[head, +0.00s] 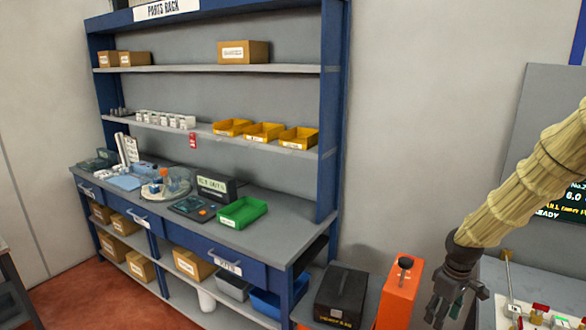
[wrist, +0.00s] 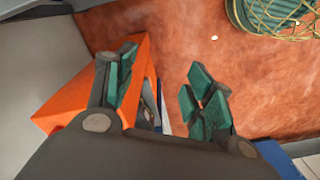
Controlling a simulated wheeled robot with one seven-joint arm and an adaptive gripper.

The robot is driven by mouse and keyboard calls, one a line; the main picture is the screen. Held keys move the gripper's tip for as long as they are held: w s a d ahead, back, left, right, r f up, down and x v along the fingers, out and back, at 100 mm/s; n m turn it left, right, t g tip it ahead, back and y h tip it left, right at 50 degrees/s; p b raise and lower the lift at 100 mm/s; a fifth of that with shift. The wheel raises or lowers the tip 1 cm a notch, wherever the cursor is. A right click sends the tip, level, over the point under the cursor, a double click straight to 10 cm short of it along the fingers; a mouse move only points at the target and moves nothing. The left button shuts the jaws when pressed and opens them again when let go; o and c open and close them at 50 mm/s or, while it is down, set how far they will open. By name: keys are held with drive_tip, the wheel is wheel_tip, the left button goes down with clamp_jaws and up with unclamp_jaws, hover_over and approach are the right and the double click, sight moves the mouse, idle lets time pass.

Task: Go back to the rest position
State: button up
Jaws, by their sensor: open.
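My gripper (head: 447,308) hangs at the lower right of the head view, pointing down at the end of my arm. It is beside the orange box-like unit (head: 399,290) and left of the bench at the right edge. In the wrist view my gripper (wrist: 163,85) has its two green-padded fingers apart with nothing between them. The orange unit also shows in the wrist view (wrist: 75,100), partly behind the left finger. Red floor lies below the gap between the fingers.
A blue parts rack (head: 328,120) holds yellow bins, cardboard boxes and a green tray (head: 243,212). A black case (head: 341,295) stands left of the orange unit. A bench (head: 520,285) with small parts is at right. A green coiled item (wrist: 275,15) lies at the wrist view's upper right.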

drive_tip(key=s+a+f+m+b, duration=0.1)
drive_tip(key=s+a+f, duration=0.35)
drive_tip(key=f, duration=0.35)
drive_tip(key=s+a+f+m+b, duration=0.1)
drive_tip(key=s+a+f, duration=0.3)
drive_tip(key=s+f, duration=0.3)
drive_tip(key=s+a+f+m+b, duration=0.1)
drive_tip(key=s+a+f, duration=0.3)
drive_tip(key=f, duration=0.4)
drive_tip(key=s+a+f+m+b, duration=0.1)
drive_tip(key=s+f, duration=0.4)
drive_tip(key=s, duration=0.6)
drive_tip(key=s+a+f+m+b, duration=0.1)
drive_tip(key=s+f, duration=0.4)
drive_tip(key=s, duration=0.6)
drive_tip(key=a+m, duration=0.1)
drive_tip(key=a, duration=0.1)
drive_tip(key=shift+s+a+f+b, duration=0.25)
drive_tip(key=shift+s+a+b, duration=0.1)
drive_tip(key=shift+s+a, duration=0.05)
